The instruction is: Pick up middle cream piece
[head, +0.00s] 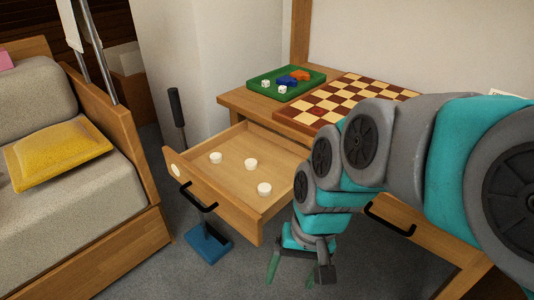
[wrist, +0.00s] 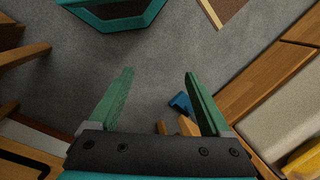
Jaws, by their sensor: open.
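Three round cream pieces lie apart in the open drawer (head: 225,205). The left cream piece (head: 215,157) is toward the back left, the middle cream piece (head: 251,163) is between the others, and the right cream piece (head: 264,188) is nearest the drawer's right side. My gripper (head: 293,272) hangs low over the floor, to the right of the drawer and outside it. In the wrist view its two green fingers (wrist: 158,95) are spread apart with nothing between them. No cream piece is clearly visible in the wrist view.
A checkered board (head: 345,100) and a green tray (head: 262,92) with dice and coloured pieces are on the desk. A sofa with a yellow cushion (head: 58,152) stands left. A blue-based object (head: 208,245) is on the floor below the drawer front. Grey carpet is free between.

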